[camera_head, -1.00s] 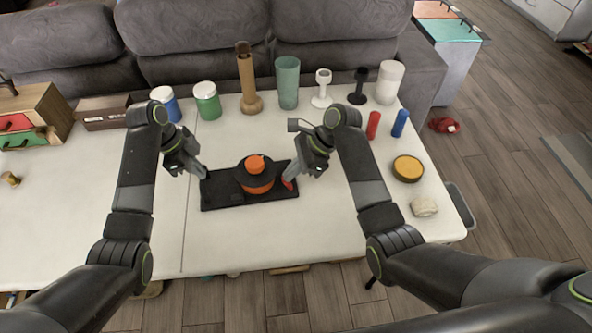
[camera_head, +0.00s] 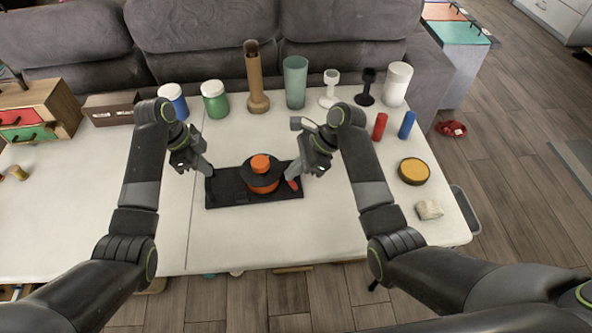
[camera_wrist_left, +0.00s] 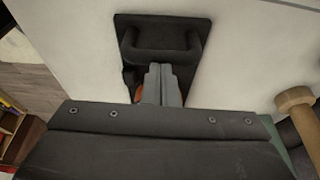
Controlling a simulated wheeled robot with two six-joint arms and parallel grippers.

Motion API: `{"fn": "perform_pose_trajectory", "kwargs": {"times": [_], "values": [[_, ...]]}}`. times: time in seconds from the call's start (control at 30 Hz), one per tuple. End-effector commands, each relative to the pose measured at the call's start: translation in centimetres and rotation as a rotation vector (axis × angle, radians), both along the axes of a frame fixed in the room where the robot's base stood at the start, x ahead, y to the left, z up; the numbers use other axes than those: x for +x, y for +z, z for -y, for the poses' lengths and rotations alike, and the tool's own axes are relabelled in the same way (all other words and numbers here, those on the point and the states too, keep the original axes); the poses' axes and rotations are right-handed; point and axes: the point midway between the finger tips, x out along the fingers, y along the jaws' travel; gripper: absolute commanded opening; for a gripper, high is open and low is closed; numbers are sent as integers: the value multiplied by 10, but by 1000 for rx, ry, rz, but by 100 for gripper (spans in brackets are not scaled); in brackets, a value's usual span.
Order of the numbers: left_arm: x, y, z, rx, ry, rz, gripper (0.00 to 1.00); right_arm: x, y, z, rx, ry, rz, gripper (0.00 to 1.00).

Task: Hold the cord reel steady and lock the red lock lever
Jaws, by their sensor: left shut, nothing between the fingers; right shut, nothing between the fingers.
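The cord reel (camera_head: 262,173), orange and black with an orange knob on top, stands on a black base plate (camera_head: 225,197) on the white table. The red lock lever (camera_head: 293,184) shows at the plate's right end. My left gripper (camera_head: 209,172) is shut and empty at the plate's left end. In the left wrist view its closed fingers (camera_wrist_left: 160,84) point at the plate's black handle bar (camera_wrist_left: 160,54), and the reel is mostly hidden behind them. My right gripper (camera_head: 290,175) is shut and empty close by the red lever; whether it touches the lever I cannot tell.
Jars, a wooden bottle (camera_head: 255,80), a green tumbler (camera_head: 295,82) and several other objects line the table's back. Red and blue cylinders (camera_head: 380,126) and a yellow-topped round tin (camera_head: 414,171) stand at right. The table (camera_head: 290,235) in front of the plate is clear.

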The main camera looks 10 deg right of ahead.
Motion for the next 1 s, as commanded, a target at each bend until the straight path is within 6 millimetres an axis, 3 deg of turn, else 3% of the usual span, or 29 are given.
{"fn": "perform_pose_trajectory", "kwargs": {"times": [0.33, 0.53, 0.8, 1.0], "values": [[-2, -4, -1, 2, 2, -8, 0, 1, 11, 8, -7, -3, 3, 0], [-2, -4, -1, 3, 3, -8, 0, 2, 24, 40, -7, 0, 7, 0], [-2, -4, -2, 3, 3, -8, 0, 1, 88, 27, -3, 4, 10, 0], [-2, -5, -2, 5, 4, -8, 0, 0, 115, 24, -4, 2, 6, 0]]}}
